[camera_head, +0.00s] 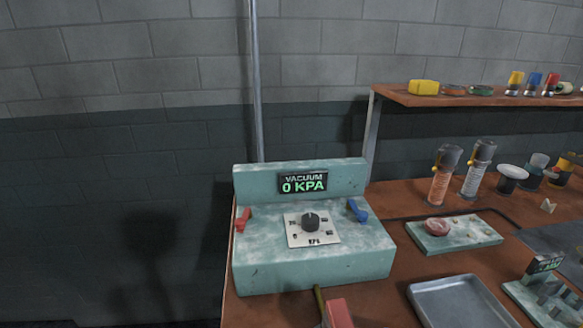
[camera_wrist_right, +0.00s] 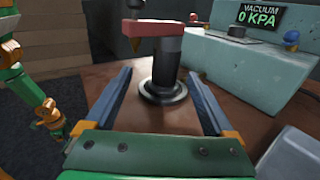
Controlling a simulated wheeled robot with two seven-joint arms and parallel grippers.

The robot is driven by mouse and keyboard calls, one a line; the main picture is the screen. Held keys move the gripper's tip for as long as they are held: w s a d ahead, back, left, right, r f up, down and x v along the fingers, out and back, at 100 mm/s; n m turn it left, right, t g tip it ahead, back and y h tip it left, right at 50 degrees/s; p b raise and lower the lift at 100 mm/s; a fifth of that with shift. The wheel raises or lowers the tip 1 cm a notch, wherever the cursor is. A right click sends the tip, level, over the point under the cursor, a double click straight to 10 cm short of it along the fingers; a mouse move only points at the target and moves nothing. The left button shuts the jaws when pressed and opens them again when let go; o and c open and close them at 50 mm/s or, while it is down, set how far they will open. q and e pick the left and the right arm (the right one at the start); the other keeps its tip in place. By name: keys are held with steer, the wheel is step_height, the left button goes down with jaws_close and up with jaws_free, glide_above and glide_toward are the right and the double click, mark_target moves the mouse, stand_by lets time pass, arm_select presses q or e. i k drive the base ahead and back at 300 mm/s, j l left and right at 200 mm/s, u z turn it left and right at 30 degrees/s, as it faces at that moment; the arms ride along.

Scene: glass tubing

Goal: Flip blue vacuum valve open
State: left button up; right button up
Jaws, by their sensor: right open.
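The blue vacuum valve (camera_head: 357,210) is a small blue lever at the right of the pale green vacuum box (camera_head: 313,270). It also shows at the upper right of the right wrist view (camera_wrist_right: 291,37). The box display (camera_head: 303,182) reads VACUUM 0 KPA. My right gripper (camera_wrist_right: 158,73) is open in its wrist view, pointing toward a dark cylinder with a red handle, and apart from the blue valve. I cannot tell whether the cylinder is between the fingers or beyond them. The head view shows neither gripper.
A red lever (camera_head: 242,219) and a black knob (camera_head: 310,222) are on the box. The dark cylinder (camera_wrist_right: 160,75) stands on the wooden bench left of the box in the wrist view. A metal tray (camera_head: 465,302) lies right of the box. My green arm links (camera_wrist_right: 15,85) show at left.

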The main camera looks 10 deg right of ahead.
mark_target(362, 216)
steer(key=k, duration=0.95)
